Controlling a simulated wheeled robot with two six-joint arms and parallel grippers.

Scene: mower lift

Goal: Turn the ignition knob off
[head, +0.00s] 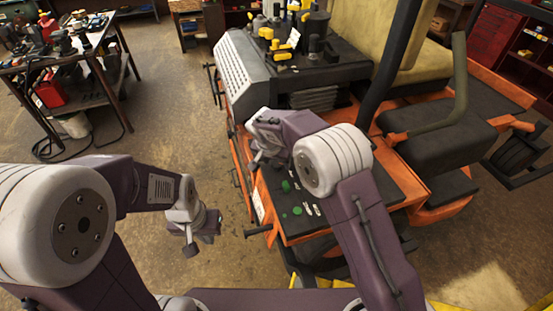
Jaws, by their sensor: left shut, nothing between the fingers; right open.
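The orange mower carries a dark control panel (272,207) with green round controls (297,211) and white labels on its top. I cannot make out which control is the ignition knob; part of the panel is hidden under my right arm. My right gripper (260,158) is at the far left end of the panel, open, its fingers pointing down; whether it touches anything there is too small to tell. My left gripper (202,232) is shut and empty, hanging over open floor to the left of the panel.
The mower's grey engine cover (248,78) and a cluttered black top stand beyond the panel. The black seat (430,125) and a lever are to the right. A tool table (75,62) with a red can stands at the upper left. The floor left of the mower is clear.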

